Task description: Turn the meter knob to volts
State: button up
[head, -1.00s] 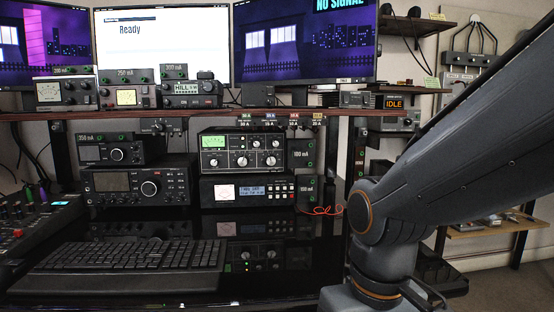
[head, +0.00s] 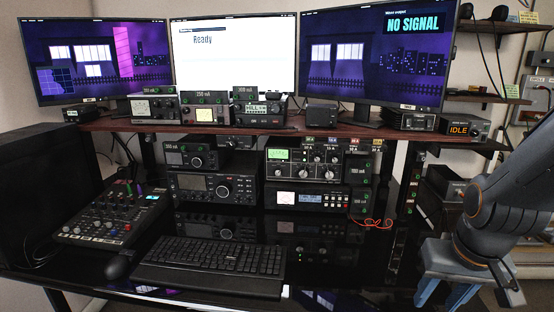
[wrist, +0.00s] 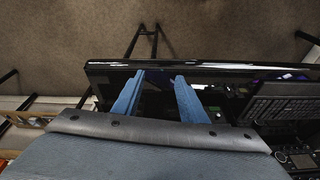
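The tuner (head: 305,171) with a lit green display and several knobs stands on the lower shelf in the head view. Which of its knobs is the meter knob I cannot tell, as the labels are too small to read. My gripper (head: 438,298) is at the lower right of the head view, in front of the desk's right end and well apart from the tuner. In the wrist view my gripper (wrist: 160,76) shows two blue fingers spread apart with nothing between them, over the dark desk edge.
A keyboard (head: 210,262) and a mixer (head: 110,215) lie on the glossy black desk. A radio (head: 215,187) stands left of the tuner, and a unit with a blue display (head: 309,197) is below it. Monitors stand above.

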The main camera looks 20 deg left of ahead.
jog(key=w+a+r+t+p, duration=0.2)
jog(key=w, duration=0.5)
jog(key=w+a+r+t+p, duration=0.1)
jog(key=w+a+r+p, duration=0.2)
jog(key=w, duration=0.3)
jog(key=w+a+n+t+y, duration=0.15)
jog(key=w+a+t, duration=0.25)
jog(key=w+a, duration=0.9)
jog(key=t+y, duration=0.3)
jog(key=t, duration=0.4)
send_near(278, 173)
jog(key=shift+p+x, duration=0.4)
jog(key=shift+x, duration=3.3)
grip_shut()
jog(key=shift+n, duration=0.25)
